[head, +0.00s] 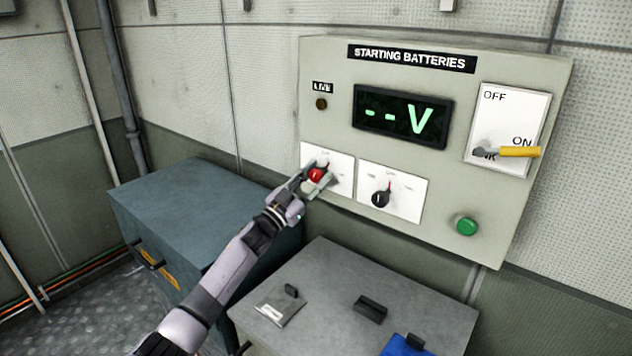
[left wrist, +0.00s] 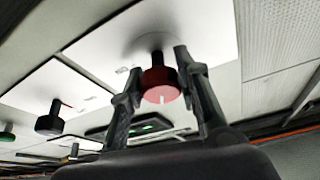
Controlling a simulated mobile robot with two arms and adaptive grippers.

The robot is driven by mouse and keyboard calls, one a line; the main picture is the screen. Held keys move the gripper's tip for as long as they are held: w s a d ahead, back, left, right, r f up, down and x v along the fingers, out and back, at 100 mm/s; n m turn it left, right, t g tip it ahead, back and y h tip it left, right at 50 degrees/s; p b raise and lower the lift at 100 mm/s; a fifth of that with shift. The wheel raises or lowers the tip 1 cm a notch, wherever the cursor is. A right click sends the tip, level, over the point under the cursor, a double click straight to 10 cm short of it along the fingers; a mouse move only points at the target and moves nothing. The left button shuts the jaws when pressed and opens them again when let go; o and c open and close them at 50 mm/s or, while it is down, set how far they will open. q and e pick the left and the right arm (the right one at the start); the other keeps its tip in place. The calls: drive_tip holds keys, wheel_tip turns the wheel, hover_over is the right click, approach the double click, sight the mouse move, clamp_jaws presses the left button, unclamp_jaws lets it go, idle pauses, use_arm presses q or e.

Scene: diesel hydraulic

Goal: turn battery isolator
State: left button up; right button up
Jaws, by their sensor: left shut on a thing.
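The red rotary knob (head: 316,175), which I take for the battery isolator, sits on a white plate at the lower left of the grey panel headed STARTING BATTERIES. It also shows in the left wrist view (left wrist: 160,86), with a white mark on its face. My left gripper (head: 314,180) is at the knob. In the left wrist view its two fingers (left wrist: 159,88) stand on either side of the knob and are shut on it. Parts of the knob's sides are hidden by the fingers. My right gripper is in neither view.
Right of the red knob is a black selector (head: 380,198). Farther right are a yellow-handled lever (head: 520,152) near ON and a green button (head: 466,226). The display (head: 403,116) reads "--V". A blue-grey box (head: 190,215) and a grey box (head: 340,285) stand below the panel.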

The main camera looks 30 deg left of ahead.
use_arm(q)
drive_tip(key=m+h, duration=0.1)
drive_tip(key=m, duration=0.1)
drive_tip(key=m+g+h+b, duration=0.1)
drive_tip(key=m, duration=0.2)
drive_tip(key=shift+a+m, duration=0.1)
drive_tip(key=shift+m, duration=0.2)
drive_tip(key=m+g+h, duration=0.1)
drive_tip(key=m, duration=0.2)
drive_tip(key=m+g+h, duration=0.1)
drive_tip(key=m, duration=0.3)
drive_tip(key=shift+r+g, duration=0.1)
drive_tip(key=shift+g, duration=0.3)
drive_tip(key=shift+m+g+p, duration=0.35)
drive_tip(key=shift+m+g, duration=0.35)
drive_tip(key=shift+m, duration=1)
drive_tip(key=o, duration=1.2)
drive_tip(key=v, duration=1.2)
